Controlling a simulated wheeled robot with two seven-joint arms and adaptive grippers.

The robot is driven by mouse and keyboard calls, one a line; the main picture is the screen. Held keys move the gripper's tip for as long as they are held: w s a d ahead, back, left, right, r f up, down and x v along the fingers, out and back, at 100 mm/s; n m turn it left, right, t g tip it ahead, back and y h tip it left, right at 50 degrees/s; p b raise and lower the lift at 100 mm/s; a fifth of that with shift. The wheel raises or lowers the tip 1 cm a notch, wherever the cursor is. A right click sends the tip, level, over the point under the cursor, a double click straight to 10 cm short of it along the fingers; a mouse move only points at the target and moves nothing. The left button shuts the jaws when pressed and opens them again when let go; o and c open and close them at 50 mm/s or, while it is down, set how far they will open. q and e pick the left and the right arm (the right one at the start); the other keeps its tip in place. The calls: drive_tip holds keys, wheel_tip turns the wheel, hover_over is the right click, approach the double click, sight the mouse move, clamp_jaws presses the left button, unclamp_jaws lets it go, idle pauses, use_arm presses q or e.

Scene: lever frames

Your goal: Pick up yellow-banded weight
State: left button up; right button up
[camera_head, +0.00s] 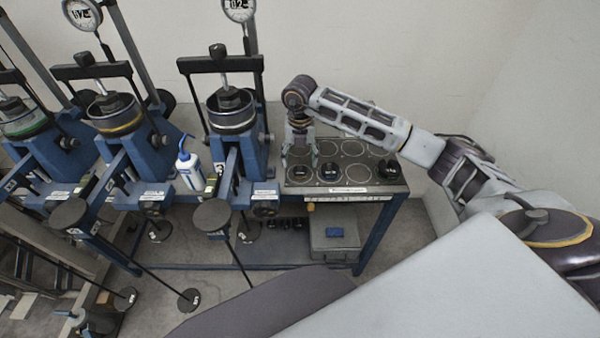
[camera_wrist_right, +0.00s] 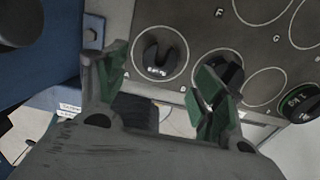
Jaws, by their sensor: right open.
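Several black slotted weights stand in the front row of a dark tray (camera_head: 352,148) at the bench's right end. In the head view they are a left weight (camera_head: 300,171), a middle weight (camera_head: 330,172) and a right weight (camera_head: 388,170). No yellow band can be made out on any of them. In the right wrist view the right weight (camera_wrist_right: 301,103) has a green band; a finger partly hides the middle one. My right gripper (camera_head: 300,152) is open and points down at the tray's left side, by the left weight (camera_wrist_right: 161,53). My left gripper is out of view.
Blue lever frames (camera_head: 235,150) with dial gauges stand left of the tray. A white wash bottle (camera_head: 188,165) stands between two of them. A grey box (camera_head: 335,240) sits on the lower shelf. Empty marked circles fill the tray's back row.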

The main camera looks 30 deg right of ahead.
drive_tip(key=shift+s+f+p, duration=0.1)
drive_tip(key=shift+f+p, duration=0.3)
drive_tip(key=shift+f, duration=2.1)
drive_tip(key=c, duration=1.1)
